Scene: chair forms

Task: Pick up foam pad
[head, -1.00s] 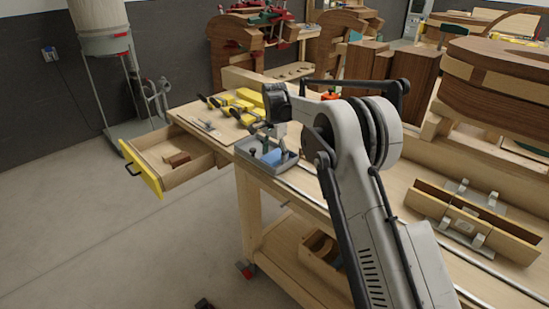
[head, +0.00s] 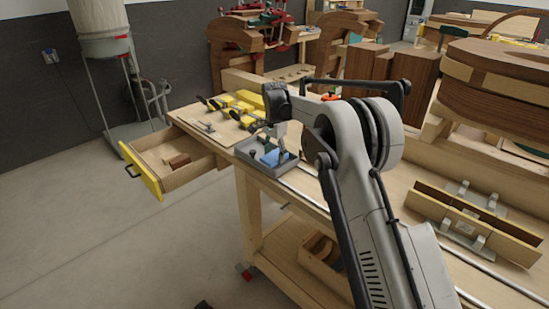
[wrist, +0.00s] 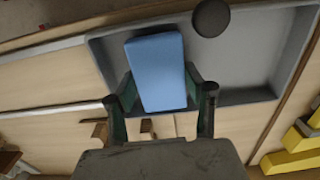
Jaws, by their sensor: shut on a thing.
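The foam pad (wrist: 157,70) is a blue rectangular block, seen between the two fingers of my gripper (wrist: 160,88) in the wrist view. My gripper is shut on it, with one finger on each long side. In the head view the blue pad (head: 271,159) shows low at the grey tray (head: 284,171), with my gripper (head: 275,150) over it. I cannot tell whether the pad still touches the tray floor.
A dark round-topped item (wrist: 211,18) is in the tray beside the pad. Yellow clamps (head: 238,103) lie behind on the bench. An open drawer (head: 145,170) juts out at left. A wooden jig (head: 470,222) stands at right.

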